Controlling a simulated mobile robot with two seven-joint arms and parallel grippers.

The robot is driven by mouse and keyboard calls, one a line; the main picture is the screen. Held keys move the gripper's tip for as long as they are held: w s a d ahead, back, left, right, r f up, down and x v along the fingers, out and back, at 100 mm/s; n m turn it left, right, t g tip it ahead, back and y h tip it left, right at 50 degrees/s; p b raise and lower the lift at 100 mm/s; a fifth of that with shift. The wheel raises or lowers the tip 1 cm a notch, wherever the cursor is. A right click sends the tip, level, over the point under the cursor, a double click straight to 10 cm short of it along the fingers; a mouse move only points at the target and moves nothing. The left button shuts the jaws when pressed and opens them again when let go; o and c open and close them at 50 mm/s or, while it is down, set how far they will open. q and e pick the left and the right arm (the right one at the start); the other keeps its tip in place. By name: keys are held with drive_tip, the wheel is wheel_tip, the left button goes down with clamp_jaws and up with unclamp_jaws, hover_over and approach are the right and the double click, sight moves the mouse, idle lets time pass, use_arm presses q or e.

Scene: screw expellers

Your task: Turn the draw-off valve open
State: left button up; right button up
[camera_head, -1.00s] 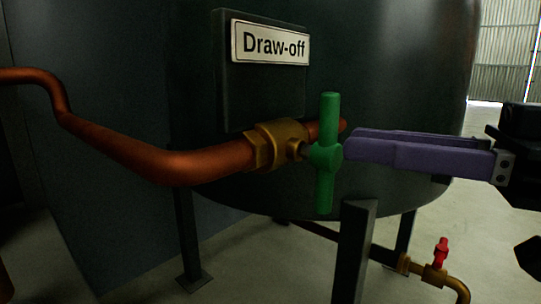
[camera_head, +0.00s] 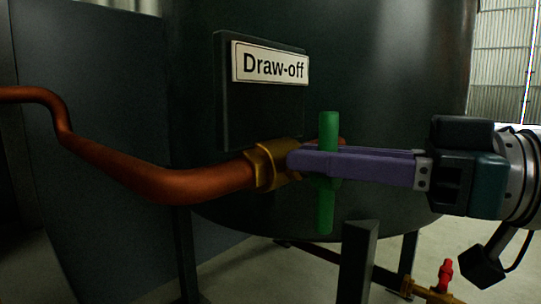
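The draw-off valve has a brass body (camera_head: 268,165) on a copper pipe (camera_head: 160,184), below a white "Draw-off" label (camera_head: 270,64). Its green bar handle (camera_head: 328,130) stands upright, across the pipe's run. My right gripper (camera_head: 294,160) comes in from the right with long purple fingers. The near finger crosses in front of the handle's middle and its tip reaches the brass body. The far finger is mostly hidden, so I cannot tell whether the fingers press on the handle. The handle's hub is hidden. My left gripper is not in view.
A dark tank (camera_head: 390,70) on legs (camera_head: 357,265) stands close behind the valve. A second, red-handled valve (camera_head: 446,275) sits low at the right, below my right arm. Open floor shows at the right.

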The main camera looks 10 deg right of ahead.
clamp_jaws()
drive_tip(key=shift+f, duration=0.1)
drive_tip(key=shift+r+n+p, duration=0.2)
drive_tip(key=shift+n+p, duration=0.1)
drive_tip(key=shift+p, duration=0.55)
drive_tip(key=n+h+p, duration=0.1)
drive_tip(key=n+p, duration=0.1)
drive_tip(key=p, duration=0.2)
drive_tip(key=n+h+p, duration=0.1)
drive_tip(key=n+p, duration=0.2)
drive_tip(key=p, duration=0.2)
drive_tip(key=s+a+n+p, duration=0.1)
drive_tip(key=n+p, duration=0.2)
drive_tip(key=p, duration=0.1)
drive_tip(key=shift+f+h, duration=0.25)
drive_tip(key=shift+h, duration=0.15)
drive_tip(key=shift+f+n+h+p, duration=0.2)
drive_tip(key=shift+n+h+p, duration=0.2)
drive_tip(key=shift+n+p, duration=0.7)
drive_tip(key=shift+f+n+h+p, duration=0.15)
drive_tip(key=shift+n+h+p, duration=0.15)
drive_tip(key=shift+n+p, duration=0.3)
drive_tip(key=shift+f+n+t+h+p, duration=0.2)
drive_tip(key=shift+n+t+h+p, duration=0.05)
drive_tip(key=shift+n, duration=0.45)
drive_tip(key=shift+f+n+t+h+p, duration=0.15)
drive_tip(key=shift+n+t+h+p, duration=0.1)
drive_tip(key=shift+n, duration=0.45)
